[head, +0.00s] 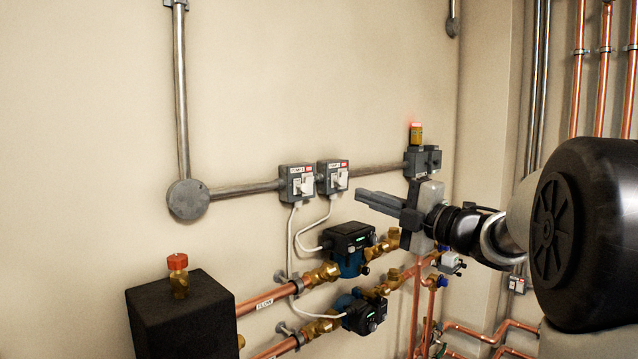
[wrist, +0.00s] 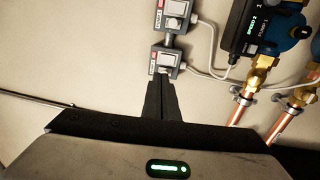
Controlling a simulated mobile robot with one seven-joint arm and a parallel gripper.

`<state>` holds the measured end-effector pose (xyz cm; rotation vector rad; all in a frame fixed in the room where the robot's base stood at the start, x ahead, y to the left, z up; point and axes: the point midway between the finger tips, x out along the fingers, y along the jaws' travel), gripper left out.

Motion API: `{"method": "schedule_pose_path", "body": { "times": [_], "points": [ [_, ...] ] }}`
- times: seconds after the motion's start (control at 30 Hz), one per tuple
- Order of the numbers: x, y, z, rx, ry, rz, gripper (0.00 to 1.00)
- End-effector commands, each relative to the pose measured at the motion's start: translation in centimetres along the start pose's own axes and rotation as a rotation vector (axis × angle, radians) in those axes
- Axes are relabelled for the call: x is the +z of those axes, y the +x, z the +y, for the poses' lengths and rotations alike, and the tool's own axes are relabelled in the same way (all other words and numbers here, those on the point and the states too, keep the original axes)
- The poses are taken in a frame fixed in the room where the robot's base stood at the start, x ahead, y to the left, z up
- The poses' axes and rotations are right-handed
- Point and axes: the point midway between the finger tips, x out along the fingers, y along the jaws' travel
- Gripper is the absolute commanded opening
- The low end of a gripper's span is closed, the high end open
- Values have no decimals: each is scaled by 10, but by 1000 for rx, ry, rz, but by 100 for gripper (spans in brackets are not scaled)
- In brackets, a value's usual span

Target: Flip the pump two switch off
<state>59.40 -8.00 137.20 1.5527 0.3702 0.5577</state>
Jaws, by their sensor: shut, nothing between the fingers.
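Two grey switch boxes with white levers are mounted side by side on the wall: a left box (head: 298,183) and a right box (head: 333,177).
Two pumps (head: 350,247) (head: 362,314) sit on copper pipes below the boxes, with white cables (head: 301,240) leading up. A grey box with a lit red beacon (head: 416,133) is above my gripper. A black box (head: 185,318) stands lower left.

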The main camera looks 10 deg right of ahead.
Motion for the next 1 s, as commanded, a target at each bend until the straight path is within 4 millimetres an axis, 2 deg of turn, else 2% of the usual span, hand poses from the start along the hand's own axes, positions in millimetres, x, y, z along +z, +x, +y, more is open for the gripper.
{"method": "schedule_pose_path", "body": {
  "times": [0.17,0.27,0.7,0.8,1.0],
  "points": [
    [0,4,0,0,1,1,0],
    [0,14,0,0,2,2,0],
    [0,103,1,1,3,1,0],
    [0,119,1,2,4,0,0],
    [0,137,0,1,3,-2,0]
  ]
}}
